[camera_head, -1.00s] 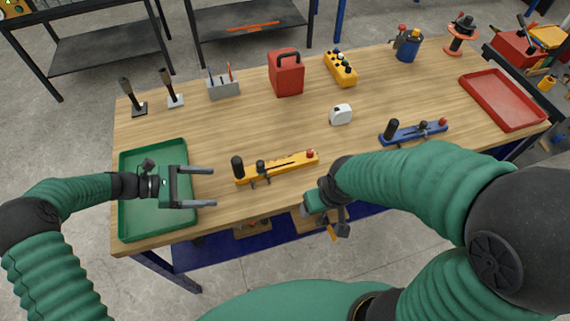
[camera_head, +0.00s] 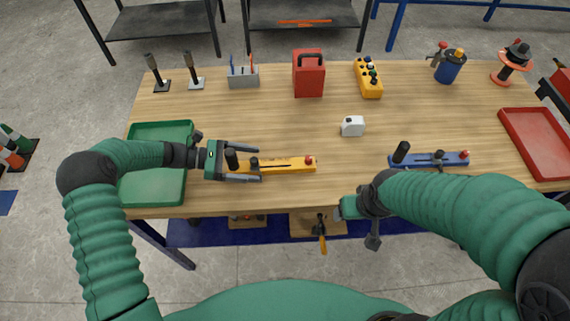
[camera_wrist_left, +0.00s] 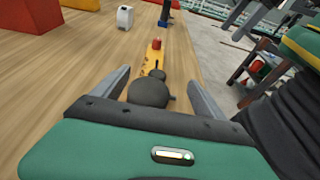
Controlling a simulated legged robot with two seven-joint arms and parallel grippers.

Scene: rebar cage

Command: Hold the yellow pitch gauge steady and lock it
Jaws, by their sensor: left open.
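The yellow pitch gauge (camera_head: 288,165) lies on the wooden table, with a black upright handle (camera_head: 231,158) at its left end, a dark knob (camera_head: 254,163) beside it and a red knob (camera_head: 309,160) at its right end. My left gripper (camera_head: 258,164) is open, its two fingers on either side of the gauge's left part. In the left wrist view the gauge (camera_wrist_left: 154,60) runs away between the fingers, with a round black knob (camera_wrist_left: 148,92) between them; contact cannot be told. My right gripper (camera_head: 372,222) hangs in front of the table's front edge; its fingers are unclear.
A blue gauge (camera_head: 430,160) lies to the right. A green tray (camera_head: 150,190) lies under my left arm, and a red tray (camera_head: 540,140) lies at the right. Tools and a red can (camera_head: 308,76) stand along the back.

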